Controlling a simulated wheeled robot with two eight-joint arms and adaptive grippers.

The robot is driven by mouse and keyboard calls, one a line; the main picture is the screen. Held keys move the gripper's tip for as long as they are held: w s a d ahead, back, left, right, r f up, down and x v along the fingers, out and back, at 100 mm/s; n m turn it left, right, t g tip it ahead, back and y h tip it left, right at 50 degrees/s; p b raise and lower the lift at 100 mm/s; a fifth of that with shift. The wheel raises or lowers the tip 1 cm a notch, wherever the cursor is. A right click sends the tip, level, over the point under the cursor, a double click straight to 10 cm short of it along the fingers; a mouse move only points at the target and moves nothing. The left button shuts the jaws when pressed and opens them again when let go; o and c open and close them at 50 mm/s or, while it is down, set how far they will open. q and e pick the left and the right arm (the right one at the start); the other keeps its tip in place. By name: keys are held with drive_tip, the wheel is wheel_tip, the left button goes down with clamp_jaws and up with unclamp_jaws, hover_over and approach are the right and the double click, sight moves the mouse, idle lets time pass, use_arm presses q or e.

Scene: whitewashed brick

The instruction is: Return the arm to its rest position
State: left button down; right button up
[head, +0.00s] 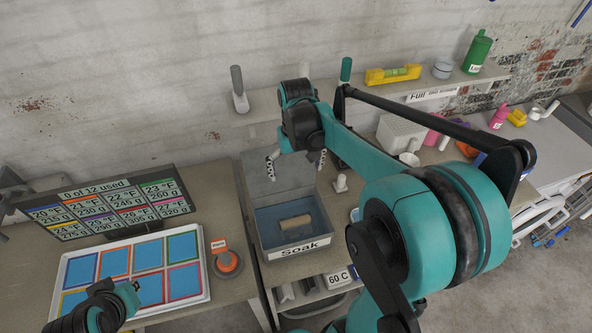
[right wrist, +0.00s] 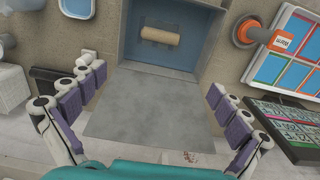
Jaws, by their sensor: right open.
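My right arm reaches from the lower right across the head view. Its gripper (head: 297,160) is open and empty, above the back of the bin labelled "Soak" (head: 292,248). In the right wrist view its fingers (right wrist: 153,84) are spread wide, with the bin's flat grey lid panel (right wrist: 145,105) between and beyond them. A tan cylinder (head: 295,222) lies on its side inside the blue-lined bin. It also shows in the right wrist view (right wrist: 159,36). Part of my left arm's end (head: 108,303) shows at the lower left; its fingers cannot be made out clearly.
A white tray of coloured squares (head: 205,297), an orange button (head: 228,263) and a display screen (head: 110,210) stand left of the bin. A wall shelf (head: 268,104) behind holds a yellow level (head: 393,75) and a green bottle (head: 477,52). A white perforated box (head: 400,134) stands right.

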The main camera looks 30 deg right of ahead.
drive_tip(key=s+a+f+n+t+b, duration=0.1)
drive_tip(key=s+a+f+t+b, duration=0.2)
drive_tip(key=s+a+f+b, duration=0.2)
drive_tip(key=s+a+f+n+t+b, duration=0.1)
drive_tip(key=s+a+f+t+b, duration=0.3)
drive_tip(key=f+b, duration=0.7)
drive_tip(key=shift+s+a+f+n+b, duration=0.2)
drive_tip(key=shift+s+a+n+b, duration=0.1)
drive_tip(key=shift+s+a+b, duration=0.6)
drive_tip(key=shift+s+d, duration=0.1)
